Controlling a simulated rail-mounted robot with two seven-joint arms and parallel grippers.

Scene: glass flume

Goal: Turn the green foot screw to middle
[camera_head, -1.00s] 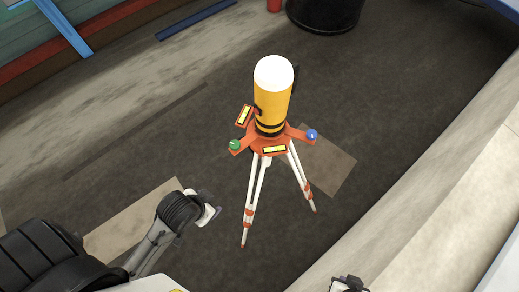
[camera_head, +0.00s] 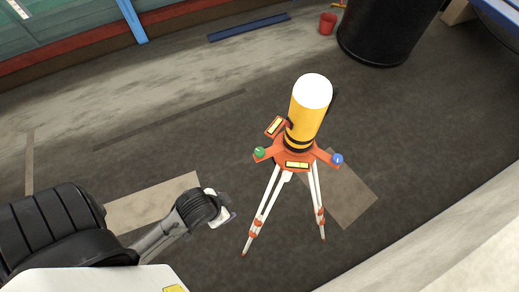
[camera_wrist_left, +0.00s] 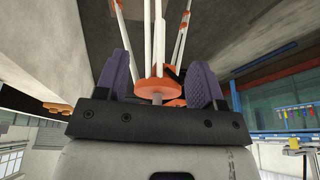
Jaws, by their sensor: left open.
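The green foot screw (camera_head: 260,152) sits at the left end of the orange base plate (camera_head: 300,152) of a yellow, white-topped instrument (camera_head: 305,110) on a white tripod (camera_head: 268,208). A blue foot screw (camera_head: 338,159) is at the plate's right end. Yellow level vials (camera_head: 297,165) lie on the plate. My left gripper (camera_head: 224,212) is lower left of the green screw, apart from it. In the left wrist view my left gripper's purple fingers (camera_wrist_left: 160,78) are spread, with orange and white tripod parts (camera_wrist_left: 158,92) showing between them. The green screw cannot be made out there. My right gripper is not in view.
A black bin (camera_head: 385,30) and a red bucket (camera_head: 328,22) stand at the back. A blue bar (camera_head: 248,27) lies on the floor at the back. The dark floor around the tripod is clear. A pale ledge (camera_head: 440,240) runs along the lower right.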

